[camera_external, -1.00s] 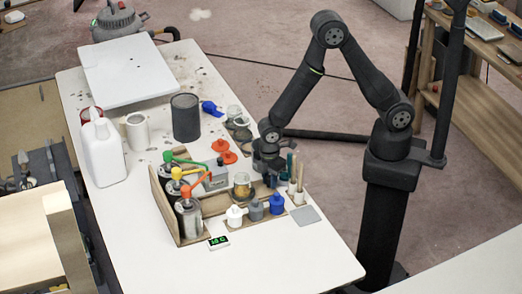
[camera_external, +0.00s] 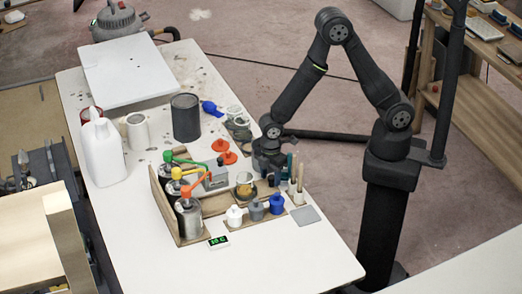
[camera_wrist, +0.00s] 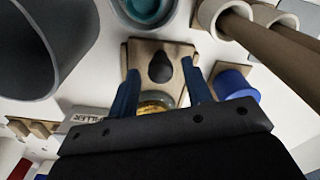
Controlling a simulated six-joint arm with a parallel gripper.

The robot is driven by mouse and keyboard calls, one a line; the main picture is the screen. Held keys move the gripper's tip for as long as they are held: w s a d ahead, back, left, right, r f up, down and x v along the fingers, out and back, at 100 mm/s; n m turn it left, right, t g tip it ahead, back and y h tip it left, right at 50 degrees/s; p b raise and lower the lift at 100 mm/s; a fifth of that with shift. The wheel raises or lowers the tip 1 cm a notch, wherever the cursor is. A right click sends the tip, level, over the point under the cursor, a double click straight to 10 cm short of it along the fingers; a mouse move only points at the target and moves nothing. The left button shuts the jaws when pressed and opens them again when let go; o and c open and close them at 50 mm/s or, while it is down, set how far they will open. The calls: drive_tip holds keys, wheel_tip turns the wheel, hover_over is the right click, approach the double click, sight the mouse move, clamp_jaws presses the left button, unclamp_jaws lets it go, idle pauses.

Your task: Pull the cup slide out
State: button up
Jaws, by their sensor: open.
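A small wooden piece (camera_wrist: 143,57) with a dark oval in it, seemingly the cup slide, shows in the wrist view. I cannot tell whether the oval is a knob or a hole. My gripper (camera_wrist: 160,84) is open, its two blue fingers on either side of this piece; contact is unclear. A glass cup with amber contents (camera_wrist: 156,97) shows partly between the fingers, mostly hidden by the gripper body. In the external view the amber cup (camera_external: 245,184) stands on the wooden rack, and my gripper (camera_external: 268,168) is low just behind it, hiding the slide.
Pump cans (camera_external: 188,217) stand left of the cup. White, grey and blue small pots (camera_external: 256,211) stand in front, and a brush holder (camera_external: 297,193) is to the right. A dark grey can (camera_external: 186,117) and clear jars (camera_external: 235,114) are behind.

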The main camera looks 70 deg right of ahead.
wheel_tip(320, 180, up, 16)
idle(0.4)
drive_tip(key=shift+f, duration=0.15)
approach(260, 189)
drive_tip(key=s+d+f, duration=0.1)
drive_tip(key=f, duration=0.1)
drive_tip(key=s+d+f, duration=0.1)
drive_tip(key=f, duration=0.3)
drive_tip(key=shift+s+d+f, duration=0.25)
drive_tip(key=shift+s+d, duration=0.15)
idle(0.4)
wheel_tip(260, 189, up, 18)
wheel_tip(260, 189, down, 18)
drive_tip(key=shift+f, duration=0.2)
drive_tip(key=shift+w+a+r, duration=0.15)
drive_tip(key=shift+w+a, duration=0.75)
drive_tip(key=shift+w, duration=0.05)
drive_tip(key=shift+w+a, duration=0.45)
